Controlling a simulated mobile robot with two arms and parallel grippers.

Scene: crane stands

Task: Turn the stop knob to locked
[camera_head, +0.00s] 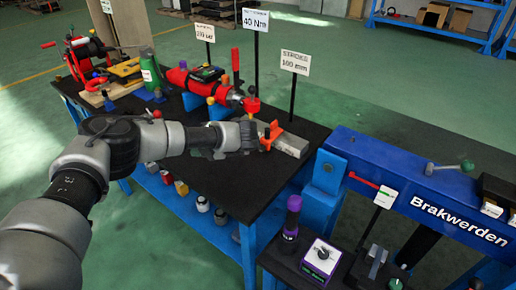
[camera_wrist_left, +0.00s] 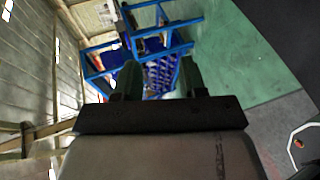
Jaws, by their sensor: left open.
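I cannot tell for certain which part is the stop knob. A dark knob (camera_head: 323,253) sits on a small white-topped purple box (camera_head: 318,262) on the low dark shelf at the front. A red knob (camera_head: 252,104) stands at the end of the red cylinder tool on the black table. My left gripper (camera_head: 247,134) is over the table's right part, close to an orange clamp piece on a grey metal block; touching or apart is unclear. In the left wrist view its two dark green fingers (camera_wrist_left: 158,78) are apart with nothing between them.
The black table (camera_head: 228,180) holds the red tool (camera_head: 195,83), a grey block (camera_head: 291,145) and upright sign posts (camera_head: 256,50). A purple-black cylinder (camera_head: 292,215) stands beside the purple box.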

